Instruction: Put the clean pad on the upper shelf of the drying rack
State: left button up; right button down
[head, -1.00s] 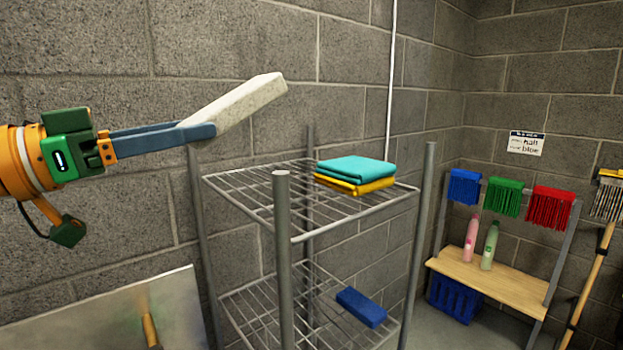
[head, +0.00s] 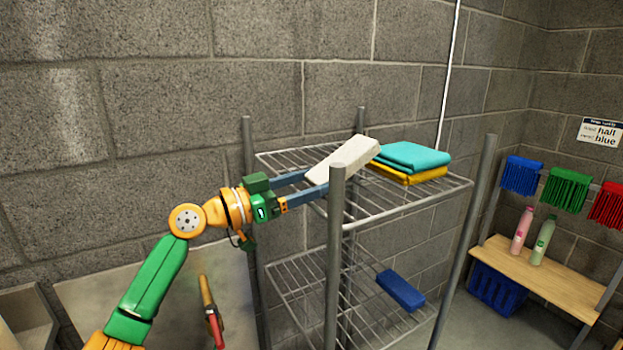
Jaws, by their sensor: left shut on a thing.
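My left gripper (head: 316,184) is shut on a white pad (head: 346,160), holding it by its near left end. The pad is tilted, its far end up to the right. It shows over the left part of the upper shelf (head: 400,207) of the wire drying rack; I cannot tell whether it touches the shelf. The rack's front post (head: 336,255) stands just in front of the pad. Folded teal (head: 412,157) and yellow (head: 405,177) cloths lie stacked on the right of that shelf, close to the pad's far end. My right gripper is out of view.
A blue block (head: 400,290) lies on the lower shelf (head: 300,275). At right stand a wooden bench (head: 550,272) with two bottles, a blue crate (head: 497,288) and hanging brush heads (head: 567,190). A block wall is behind. The upper shelf's front middle is bare.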

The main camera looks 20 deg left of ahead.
pick_arm(q)
jog(key=shift+f, duration=0.15)
jog(key=o, duration=1.3)
jog(key=shift+w, duration=0.1)
jog(key=shift+c, duration=0.2)
jog(key=r+b+v, duration=0.1)
jog(key=b+v, duration=0.6)
jog(key=v, duration=0.5)
jog(key=shift+f, duration=0.3)
